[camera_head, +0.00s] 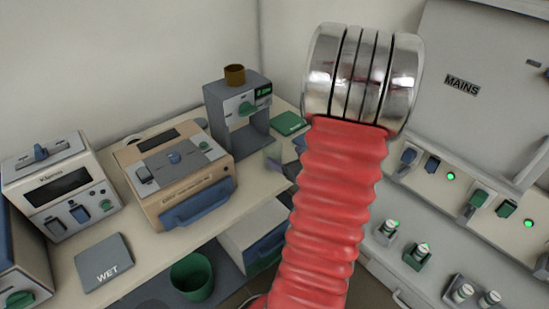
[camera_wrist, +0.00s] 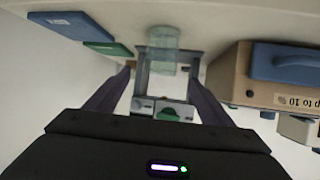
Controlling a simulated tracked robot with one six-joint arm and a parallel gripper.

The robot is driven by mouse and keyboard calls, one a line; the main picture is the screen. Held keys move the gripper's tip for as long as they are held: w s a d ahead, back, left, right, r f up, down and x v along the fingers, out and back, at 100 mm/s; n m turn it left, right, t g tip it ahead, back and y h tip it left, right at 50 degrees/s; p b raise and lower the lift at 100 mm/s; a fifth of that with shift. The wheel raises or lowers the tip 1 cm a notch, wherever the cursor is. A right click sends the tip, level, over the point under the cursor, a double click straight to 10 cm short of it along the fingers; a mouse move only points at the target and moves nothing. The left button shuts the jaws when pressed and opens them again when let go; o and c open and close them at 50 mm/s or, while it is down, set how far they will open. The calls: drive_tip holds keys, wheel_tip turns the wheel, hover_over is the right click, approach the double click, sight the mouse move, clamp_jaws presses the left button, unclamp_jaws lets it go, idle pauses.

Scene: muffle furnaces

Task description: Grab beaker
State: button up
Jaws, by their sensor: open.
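A clear, greenish beaker (camera_wrist: 160,42) shows near the top middle of the wrist view, where the scene appears upside down. In the head view, a translucent shape that looks like the beaker (camera_head: 276,156) is on the bench, just left of my red arm. My gripper (camera_wrist: 161,76) is open in the wrist view, its two dark fingers spread and pointing toward the beaker. The beaker lies between the finger lines, near or just beyond the tips; contact cannot be told. The gripper is hidden behind my arm in the head view.
A grey stand device (camera_head: 238,108) with a brown cup (camera_head: 234,75) on top is behind the beaker. A green pad (camera_head: 290,123) lies beside it. A tan box device (camera_head: 178,172) stands to the left. A panel marked MAINS (camera_head: 480,90) is at right.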

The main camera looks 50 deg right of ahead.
sight(280, 153)
drive_tip(key=shift+x, duration=2.45)
drive_tip(key=shift+w, duration=0.1)
drive_tip(key=shift+r+x, duration=0.2)
drive_tip(key=shift+x, duration=2.35)
drive_tip(key=shift+w, duration=0.1)
drive_tip(key=shift+c, duration=0.6)
drive_tip(key=c, duration=1)
drive_tip(key=shift+r, duration=0.1)
drive_tip(key=shift+c, duration=0.2)
wheel_tip(280, 153, up, 10)
